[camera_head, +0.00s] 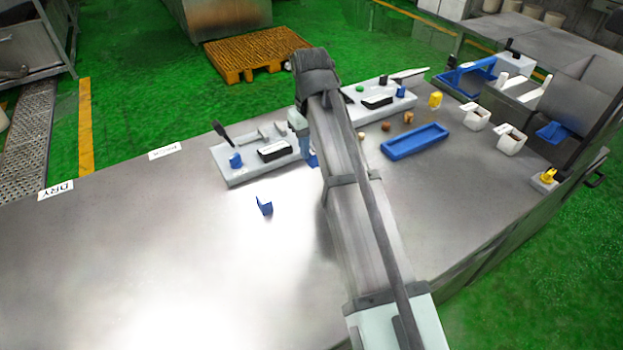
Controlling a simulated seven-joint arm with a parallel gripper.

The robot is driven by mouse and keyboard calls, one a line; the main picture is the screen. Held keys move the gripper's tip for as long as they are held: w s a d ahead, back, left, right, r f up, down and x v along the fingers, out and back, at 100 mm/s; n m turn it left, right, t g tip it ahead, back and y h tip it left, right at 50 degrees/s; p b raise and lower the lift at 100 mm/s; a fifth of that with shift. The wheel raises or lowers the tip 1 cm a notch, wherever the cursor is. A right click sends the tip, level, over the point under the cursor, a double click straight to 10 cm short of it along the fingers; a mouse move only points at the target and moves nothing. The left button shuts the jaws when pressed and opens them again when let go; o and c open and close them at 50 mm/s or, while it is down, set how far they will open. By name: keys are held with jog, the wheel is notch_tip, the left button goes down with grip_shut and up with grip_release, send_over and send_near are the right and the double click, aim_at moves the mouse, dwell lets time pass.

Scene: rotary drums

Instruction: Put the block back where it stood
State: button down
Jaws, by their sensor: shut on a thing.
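My gripper (308,148) is mostly hidden behind my own forearm, beside the right end of the left grey fixture. It is shut on a small blue piece, seemingly the block (313,160), of which only a sliver shows. I cannot tell whether this piece touches the table. Another small blue piece (264,205) stands alone on the bare steel table, in front of the left fixture.
The left fixture (236,175) has a dark lever, a blue knob and a black part. A similar fixture (372,113) stands behind my arm. Right of it are a blue tray (415,141), small brown pieces, a yellow piece (435,100) and white containers (476,117). The left table is clear.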

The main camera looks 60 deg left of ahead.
aim_at(311, 148)
notch_tip(311, 148, down, 9)
dwell(0.5)
jog(key=shift+f, duration=0.15)
jog(key=c, duration=0.9)
grip_release()
notch_tip(311, 148, up, 12)
jog(key=shift+r, duration=0.2)
